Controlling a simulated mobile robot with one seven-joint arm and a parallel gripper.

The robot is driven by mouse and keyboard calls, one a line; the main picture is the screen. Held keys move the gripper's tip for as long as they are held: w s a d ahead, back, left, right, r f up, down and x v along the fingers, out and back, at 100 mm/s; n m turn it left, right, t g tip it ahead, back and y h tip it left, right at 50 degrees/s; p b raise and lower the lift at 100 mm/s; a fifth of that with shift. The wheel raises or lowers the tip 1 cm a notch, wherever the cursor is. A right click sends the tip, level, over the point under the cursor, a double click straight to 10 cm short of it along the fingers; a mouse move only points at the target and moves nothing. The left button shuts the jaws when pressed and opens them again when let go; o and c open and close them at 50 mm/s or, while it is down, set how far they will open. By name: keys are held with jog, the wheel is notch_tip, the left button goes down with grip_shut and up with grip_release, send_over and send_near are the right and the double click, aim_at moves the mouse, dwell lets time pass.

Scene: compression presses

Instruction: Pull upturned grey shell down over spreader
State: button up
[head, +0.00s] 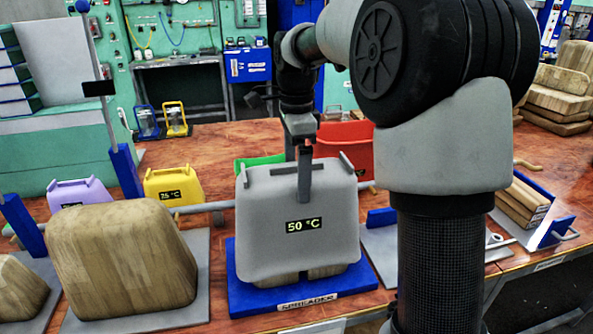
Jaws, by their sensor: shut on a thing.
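The grey shell (260,232), marked "50 °C", hangs upside down over the blue-based spreader (252,297) in the head view. Its lower edge is a little above the blue base, and two wooden feet of the spreader's inner block (328,271) show beneath it. My gripper (304,190) is at the upper front of the shell, shut on its top edge near the middle. The shell hides most of the spreader block. Whether the shell touches the block inside cannot be seen.
Large wooden blocks (122,258) stand on grey plates at the left. Purple (78,193) and yellow (172,186) shells sit behind, with green and red (345,150) ones further back. A horizontal bar runs behind the grey shell. Wooden planks (520,208) lie at the right.

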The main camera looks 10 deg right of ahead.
jog(key=shift+f, duration=0.4)
jog(key=o, duration=1.3)
notch_tip(320, 180, up, 17)
jog(key=p, duration=0.3)
jog(key=shift+r+p, duration=0.2)
jog(key=shift+p, duration=0.15)
jog(key=shift+s, duration=0.1)
jog(key=s+r+n+t+p, duration=0.1)
jog(key=s+n+t+p, duration=0.15)
jog(key=s+n, duration=0.5)
jog(key=s+r+n+t+p, duration=0.1)
jog(key=s+r+n+p, duration=0.3)
jog(key=s, duration=0.6)
jog(key=s+f+n+t, duration=0.1)
jog(key=s+f+n, duration=0.2)
jog(key=f, duration=0.1)
jog(key=s+f+n+t+p, duration=0.1)
jog(key=s+f+n, duration=0.2)
jog(key=s+f, duration=0.1)
jog(key=shift+s+f+n, duration=0.1)
jog(key=shift+s+n, duration=0.1)
jog(key=shift+n, duration=0.05)
